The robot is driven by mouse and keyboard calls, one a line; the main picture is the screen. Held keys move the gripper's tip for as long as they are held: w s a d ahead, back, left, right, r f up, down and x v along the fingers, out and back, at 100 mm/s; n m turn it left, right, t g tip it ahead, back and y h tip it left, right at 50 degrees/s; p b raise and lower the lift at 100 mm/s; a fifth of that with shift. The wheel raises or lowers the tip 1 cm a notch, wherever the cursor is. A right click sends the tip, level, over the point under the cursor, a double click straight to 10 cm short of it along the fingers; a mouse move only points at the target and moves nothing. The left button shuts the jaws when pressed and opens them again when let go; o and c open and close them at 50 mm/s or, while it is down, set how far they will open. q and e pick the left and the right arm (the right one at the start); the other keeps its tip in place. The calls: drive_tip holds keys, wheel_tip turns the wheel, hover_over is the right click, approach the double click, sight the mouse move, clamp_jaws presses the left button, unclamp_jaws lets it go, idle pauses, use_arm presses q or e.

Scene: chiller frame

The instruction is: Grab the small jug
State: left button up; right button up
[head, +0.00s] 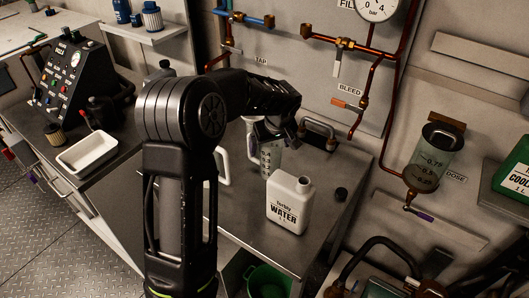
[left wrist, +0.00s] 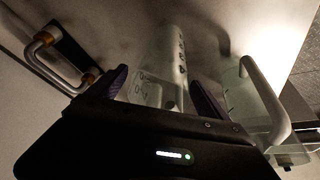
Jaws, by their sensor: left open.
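The small jug (head: 268,160) is a clear, graduated vessel standing on the steel bench in the head view, partly hidden by my left gripper and arm. My left gripper (head: 274,133) is at its top, pointing down. In the left wrist view the open fingers with purple pads (left wrist: 160,84) lie on either side of the translucent small jug (left wrist: 149,92). I cannot tell whether either pad touches it. A larger clear jug with a thick pale handle (left wrist: 264,100) is to the right there; in the head view its handle (head: 224,166) shows beside my arm.
A white water canister (head: 290,204) stands in front of the small jug, with a black cap (head: 341,194) to its right. A bench handle (head: 320,129) is close behind the gripper. Copper pipework (head: 368,85) lines the wall. A white tray (head: 87,153) is at left.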

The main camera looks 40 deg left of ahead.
idle(0.6)
use_arm(q)
drive_tip(key=c, duration=1.5)
